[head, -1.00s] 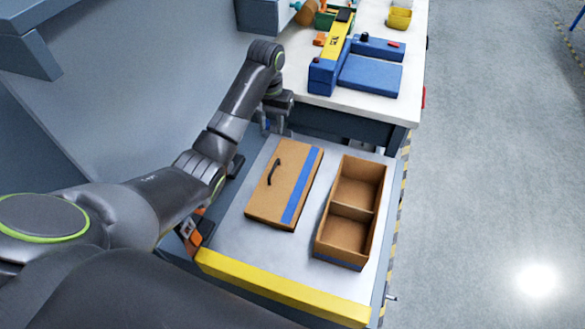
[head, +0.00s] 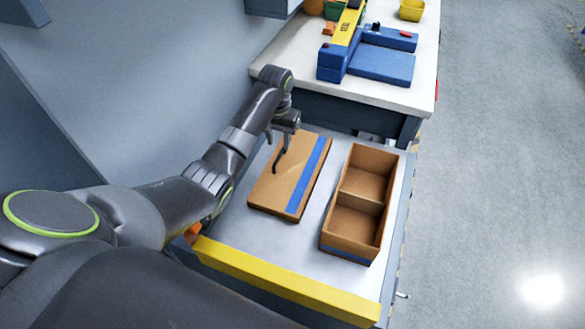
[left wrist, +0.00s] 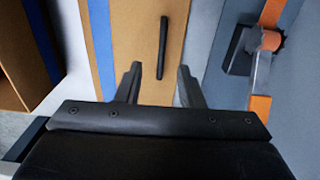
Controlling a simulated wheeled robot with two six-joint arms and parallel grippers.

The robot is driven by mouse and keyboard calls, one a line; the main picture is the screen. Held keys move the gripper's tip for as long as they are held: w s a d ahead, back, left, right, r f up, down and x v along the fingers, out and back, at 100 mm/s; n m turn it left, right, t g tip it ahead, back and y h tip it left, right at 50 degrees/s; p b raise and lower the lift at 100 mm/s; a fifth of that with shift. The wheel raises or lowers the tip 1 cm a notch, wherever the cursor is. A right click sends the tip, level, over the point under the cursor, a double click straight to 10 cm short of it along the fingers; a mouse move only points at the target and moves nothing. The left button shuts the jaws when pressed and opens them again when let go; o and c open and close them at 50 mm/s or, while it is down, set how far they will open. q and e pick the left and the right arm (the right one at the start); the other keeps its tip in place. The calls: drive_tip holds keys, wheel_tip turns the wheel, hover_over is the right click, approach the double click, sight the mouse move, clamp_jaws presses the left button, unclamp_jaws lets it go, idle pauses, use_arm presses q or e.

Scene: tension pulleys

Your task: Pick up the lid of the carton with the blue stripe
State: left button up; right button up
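The carton lid (head: 300,182) is a flat brown board with a blue stripe along its right side and a dark bar handle (head: 279,160) left of its middle. It lies on the grey cart top. My left gripper (head: 278,143) is above the far left part of the lid, close to the handle. In the left wrist view the lid (left wrist: 140,48) and the handle (left wrist: 162,45) show ahead of the open fingers (left wrist: 157,82). The handle lies between the finger lines, apart from both. The open carton (head: 361,203) with two empty compartments stands to the right. My right gripper is not in view.
The grey cart top (head: 238,231) has a yellow front edge bar (head: 290,284). A white workbench (head: 290,58) with a blue machine (head: 375,62) stands beyond it. An orange and black fixture (left wrist: 262,40) shows beside the lid in the wrist view.

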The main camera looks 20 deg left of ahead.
sight(279, 155)
use_arm(q)
wheel_tip(279, 155, down, 5)
drive_tip(key=shift+w+a+f, duration=0.1)
drive_tip(key=shift+a+f, duration=0.05)
clamp_jaws()
idle(0.4)
